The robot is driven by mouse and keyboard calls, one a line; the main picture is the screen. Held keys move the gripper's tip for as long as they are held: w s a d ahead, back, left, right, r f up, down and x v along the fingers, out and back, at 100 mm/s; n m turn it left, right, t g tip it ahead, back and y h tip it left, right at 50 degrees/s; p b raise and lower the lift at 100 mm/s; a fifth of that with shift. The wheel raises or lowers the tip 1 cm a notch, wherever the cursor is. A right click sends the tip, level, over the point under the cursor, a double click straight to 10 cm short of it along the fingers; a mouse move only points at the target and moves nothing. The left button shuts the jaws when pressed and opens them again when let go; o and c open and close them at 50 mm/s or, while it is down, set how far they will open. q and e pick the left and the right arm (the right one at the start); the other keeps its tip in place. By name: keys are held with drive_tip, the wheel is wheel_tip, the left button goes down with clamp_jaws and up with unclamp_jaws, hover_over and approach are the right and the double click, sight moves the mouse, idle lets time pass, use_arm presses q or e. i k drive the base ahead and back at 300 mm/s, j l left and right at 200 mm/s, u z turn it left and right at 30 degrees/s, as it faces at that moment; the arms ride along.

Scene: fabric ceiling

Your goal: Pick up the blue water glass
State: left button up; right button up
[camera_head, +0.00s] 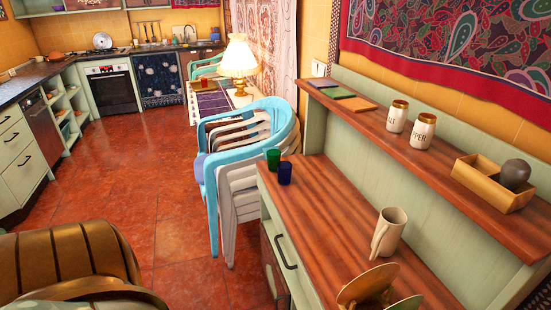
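The blue water glass (285,174) is small and dark blue. It stands upright on the wooden top of the sideboard (335,220), near its far left corner. A green glass (273,158) stands right behind it, slightly to the left, and the two overlap a little in the picture. Neither of my grippers is in the head view, so I cannot see whether they are open or shut. Nothing is seen holding the blue glass.
The raised shelf (435,150) holds jars and a box. Stacked chairs (238,165) stand beyond the glasses. A brown padded seat (70,255) is at lower left; red floor (185,210) is open between.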

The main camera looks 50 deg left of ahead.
sight(284, 174)
drive_tip(key=u, duration=1.45)
drive_tip(key=z, duration=0.25)
drive_tip(key=i+j+z, duration=0.15)
drive_tip(key=z, duration=0.2)
drive_tip(key=i+j+z, duration=0.3)
drive_tip(key=j+z, duration=0.1)
drive_tip(key=z, duration=0.25)
